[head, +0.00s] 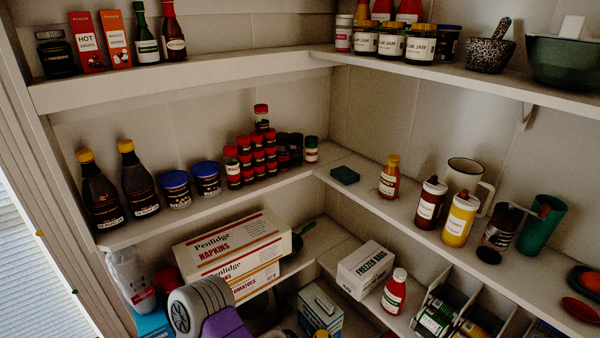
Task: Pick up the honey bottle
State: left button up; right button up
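A small amber bottle with an orange-yellow cap (389,178), which looks like the honey bottle, stands upright on the right middle shelf (365,190), near the inner corner. Its label is too small to read. A dark green box lies to its left, and a dark red bottle with a white label (430,203) stands to its right, apart from it. Neither of my grippers is in view.
A yellow bottle (460,220), a white mug (468,178) and a green cup (541,226) stand farther right on that shelf. The upper shelf (400,68) overhangs it. Bare shelf shows around the amber bottle. A freezer box (366,270) sits below.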

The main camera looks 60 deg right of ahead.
aim_at(390, 178)
jog(key=u, duration=0.5)
jog(key=k, duration=1.1)
jog(key=z, duration=1.15)
